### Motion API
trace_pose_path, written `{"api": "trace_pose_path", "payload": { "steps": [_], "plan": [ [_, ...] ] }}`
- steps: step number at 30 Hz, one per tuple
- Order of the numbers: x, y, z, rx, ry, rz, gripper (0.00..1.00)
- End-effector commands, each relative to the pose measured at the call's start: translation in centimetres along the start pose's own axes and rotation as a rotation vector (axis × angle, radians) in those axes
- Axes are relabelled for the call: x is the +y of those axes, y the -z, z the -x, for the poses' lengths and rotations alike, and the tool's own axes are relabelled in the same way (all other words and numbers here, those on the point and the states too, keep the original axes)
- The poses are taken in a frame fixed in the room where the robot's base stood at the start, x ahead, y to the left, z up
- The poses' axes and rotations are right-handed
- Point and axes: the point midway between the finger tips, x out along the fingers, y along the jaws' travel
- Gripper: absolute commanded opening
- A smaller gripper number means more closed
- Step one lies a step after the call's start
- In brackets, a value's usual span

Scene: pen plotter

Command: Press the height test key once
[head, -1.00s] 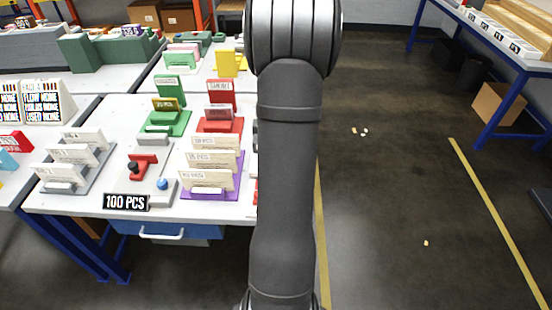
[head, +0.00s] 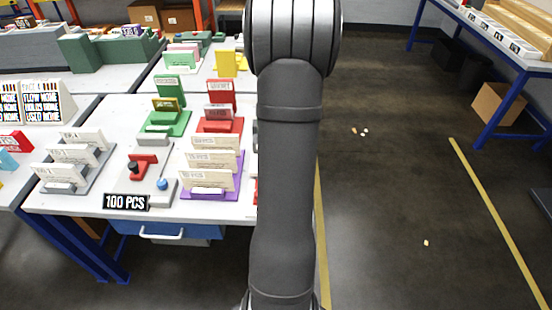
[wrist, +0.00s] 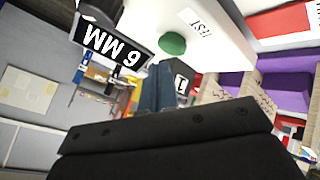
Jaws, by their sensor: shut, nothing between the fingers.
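In the wrist view a green round key (wrist: 172,43) sits on a white panel (wrist: 225,50), beside a label reading TEST (wrist: 197,22). In the head view my arm hides the gripper and the key.
In the head view the table holds red (head: 219,126), green (head: 166,124) and purple (head: 209,192) card holders. A 100 PCS sign (head: 125,202) stands at the front edge. A small lever device (head: 143,164) is behind it.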

Motion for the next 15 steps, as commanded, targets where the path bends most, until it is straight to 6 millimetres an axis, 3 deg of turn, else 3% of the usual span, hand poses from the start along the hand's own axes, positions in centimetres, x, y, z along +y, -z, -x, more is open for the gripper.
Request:
{"api": "trace_pose_path", "payload": {
  "steps": [15],
  "plan": [
    [-0.24, -0.23, -0.31, 0.000, 0.001, 0.000, 0.00]
  ]
}}
